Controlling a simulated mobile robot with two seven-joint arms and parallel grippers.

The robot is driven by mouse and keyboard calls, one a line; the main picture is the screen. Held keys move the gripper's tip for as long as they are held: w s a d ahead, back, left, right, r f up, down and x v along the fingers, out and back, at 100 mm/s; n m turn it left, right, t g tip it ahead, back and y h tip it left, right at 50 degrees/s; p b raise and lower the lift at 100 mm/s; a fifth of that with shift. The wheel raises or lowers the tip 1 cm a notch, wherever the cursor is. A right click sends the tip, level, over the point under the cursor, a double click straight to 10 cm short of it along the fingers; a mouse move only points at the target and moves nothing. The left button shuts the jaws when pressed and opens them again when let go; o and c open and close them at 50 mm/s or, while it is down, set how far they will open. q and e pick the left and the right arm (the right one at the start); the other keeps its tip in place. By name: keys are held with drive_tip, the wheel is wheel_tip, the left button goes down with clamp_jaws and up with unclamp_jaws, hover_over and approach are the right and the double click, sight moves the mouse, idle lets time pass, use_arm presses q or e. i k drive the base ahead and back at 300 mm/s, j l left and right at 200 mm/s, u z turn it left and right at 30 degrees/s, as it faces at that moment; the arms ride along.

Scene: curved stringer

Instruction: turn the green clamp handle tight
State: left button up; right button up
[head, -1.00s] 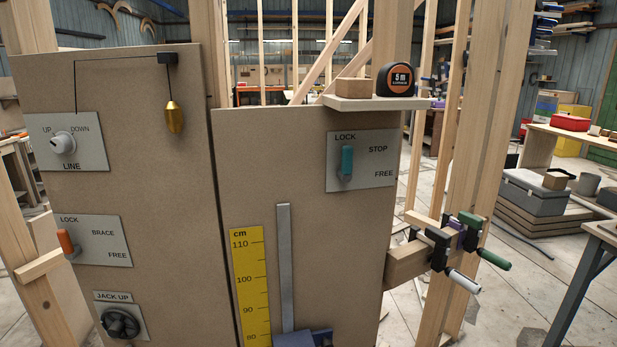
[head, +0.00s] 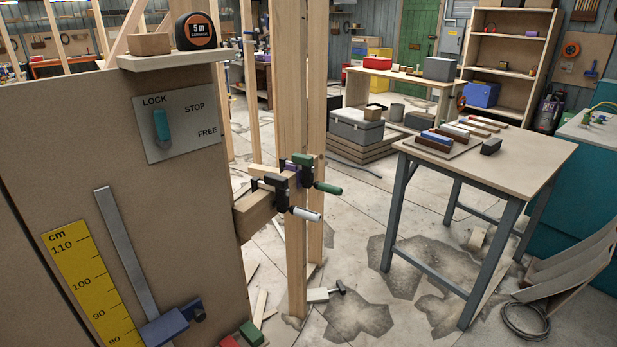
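The green clamp handle (head: 327,188) sticks out to the right from a dark clamp with a green top (head: 302,160), at the wooden post right of the panel. A second clamp with a white handle (head: 306,214) sits just in front and to the left of it. A purple piece (head: 291,168) shows between the two clamps. The clamps are on a short wooden beam (head: 256,214) that juts from the panel's right edge to the post. I cannot tell how tight the green one is. Neither of my grippers is in view.
The panel (head: 60,140) with a teal lock lever (head: 161,125) and yellow scale (head: 90,280) fills the left. A shelf with a tape measure (head: 196,31) tops it. A work table (head: 530,150) stands right. A hammer (head: 326,293) lies on the floor; floor between post and table is mostly clear.

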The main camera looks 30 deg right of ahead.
sight(333, 190)
drive_tip(key=z, duration=1.15)
